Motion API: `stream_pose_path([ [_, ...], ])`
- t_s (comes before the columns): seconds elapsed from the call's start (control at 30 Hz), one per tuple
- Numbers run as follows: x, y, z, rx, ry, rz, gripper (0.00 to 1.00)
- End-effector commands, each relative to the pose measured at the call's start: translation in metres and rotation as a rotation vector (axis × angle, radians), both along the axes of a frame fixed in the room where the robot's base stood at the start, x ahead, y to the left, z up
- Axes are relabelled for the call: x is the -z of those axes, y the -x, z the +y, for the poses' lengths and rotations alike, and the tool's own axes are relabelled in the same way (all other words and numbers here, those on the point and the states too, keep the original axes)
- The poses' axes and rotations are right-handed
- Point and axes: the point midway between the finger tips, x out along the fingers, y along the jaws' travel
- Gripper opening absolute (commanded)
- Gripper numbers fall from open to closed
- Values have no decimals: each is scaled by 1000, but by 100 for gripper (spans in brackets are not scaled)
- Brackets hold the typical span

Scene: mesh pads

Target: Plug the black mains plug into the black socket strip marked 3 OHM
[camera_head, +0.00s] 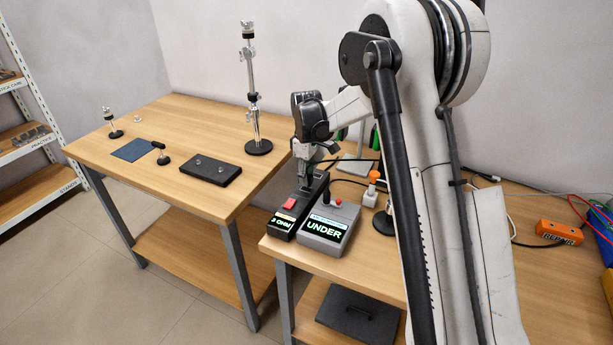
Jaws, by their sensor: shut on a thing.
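The black socket strip (281,223), marked 3 OHM in green and with a red switch, lies at the left front corner of the nearer table. My gripper (309,181) points down over the strip's far end. It is shut on a dark thing that looks like the black mains plug, mostly hidden by the fingers. I cannot tell whether the plug is seated in the strip or just above it. A black cable runs near the gripper to the right.
A grey box (328,231) marked UNDER stands close beside the strip on the right. An orange-topped white plug or adapter (371,192) is behind it. An orange REPAIR block (559,233) lies right. The left table holds a chrome stand (253,100) and a black plate (210,170).

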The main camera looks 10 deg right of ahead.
Motion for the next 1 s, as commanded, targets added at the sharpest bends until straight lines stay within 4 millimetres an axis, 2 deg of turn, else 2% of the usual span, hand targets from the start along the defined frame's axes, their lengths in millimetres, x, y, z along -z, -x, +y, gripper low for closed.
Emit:
stream_pose_path([
  [1.0,23,0,0,0,0,0,0],
])
